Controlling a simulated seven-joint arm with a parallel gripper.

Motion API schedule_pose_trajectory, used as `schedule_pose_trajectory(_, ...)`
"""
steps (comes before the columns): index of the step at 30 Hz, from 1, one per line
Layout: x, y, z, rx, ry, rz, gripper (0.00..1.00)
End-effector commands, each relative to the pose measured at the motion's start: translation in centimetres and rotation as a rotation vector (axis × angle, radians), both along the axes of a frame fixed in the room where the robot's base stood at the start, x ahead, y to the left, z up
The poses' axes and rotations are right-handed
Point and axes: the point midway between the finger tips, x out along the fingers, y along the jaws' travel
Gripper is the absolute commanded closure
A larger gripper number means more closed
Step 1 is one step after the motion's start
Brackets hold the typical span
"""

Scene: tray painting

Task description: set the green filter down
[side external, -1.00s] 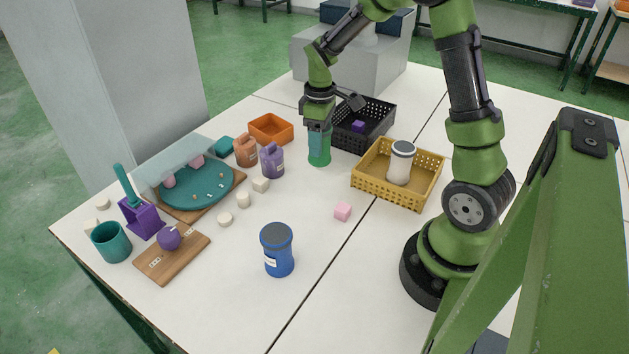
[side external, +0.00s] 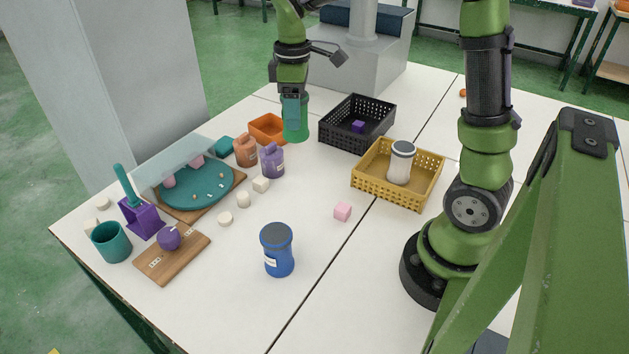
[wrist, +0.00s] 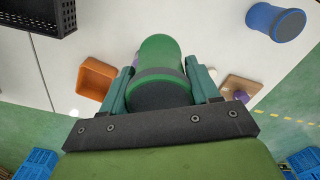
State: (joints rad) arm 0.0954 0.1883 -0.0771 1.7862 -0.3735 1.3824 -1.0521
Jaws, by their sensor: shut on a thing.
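The green filter (side external: 299,131) is a green cylinder. In the wrist view it (wrist: 160,50) has a dark grey band and a dark end facing me. My gripper (side external: 292,118) is shut on it, with one teal finger on each side, as the wrist view also shows (wrist: 160,72). The filter is upright, right of the orange tray (side external: 267,120) and left of the black crate (side external: 345,146). I cannot tell whether its base touches the white table or hangs just above it. A finger hides part of its side.
An orange bottle (side external: 245,155) and a purple bottle (side external: 272,165) stand in front of the filter. A yellow crate (side external: 385,198) holds a white jar (side external: 401,163). A blue jar (side external: 278,256) stands nearer the front. White table between the blue jar and the black crate is mostly clear.

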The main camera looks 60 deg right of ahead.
Motion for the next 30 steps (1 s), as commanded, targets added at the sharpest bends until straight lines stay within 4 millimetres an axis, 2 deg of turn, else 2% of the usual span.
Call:
schedule_pose_trajectory(1,0.2,2.1,0.0,0.001,-0.001,0.063,0.74)
schedule_pose_trajectory(4,0.2,6.4,0.0,0.003,-0.001,0.199,0.74)
schedule_pose_trajectory(8,-0.9,13.2,0.0,0.005,0.000,0.416,0.74)
schedule_pose_trajectory(12,-3.4,20.4,0.0,0.004,0.000,0.663,0.74)
schedule_pose_trajectory(15,-6.1,25.0,0.0,0.003,0.000,0.835,0.74)
schedule_pose_trajectory(18,-8.7,28.5,0.0,0.002,-0.002,0.980,0.74)
schedule_pose_trajectory(21,-11.0,30.9,0.1,0.001,-0.003,1.089,0.74)
schedule_pose_trajectory(24,-12.8,32.5,0.1,0.000,-0.003,1.168,0.74)
schedule_pose_trajectory(30,-15.7,34.7,0.0,-0.002,-0.004,1.290,0.74)
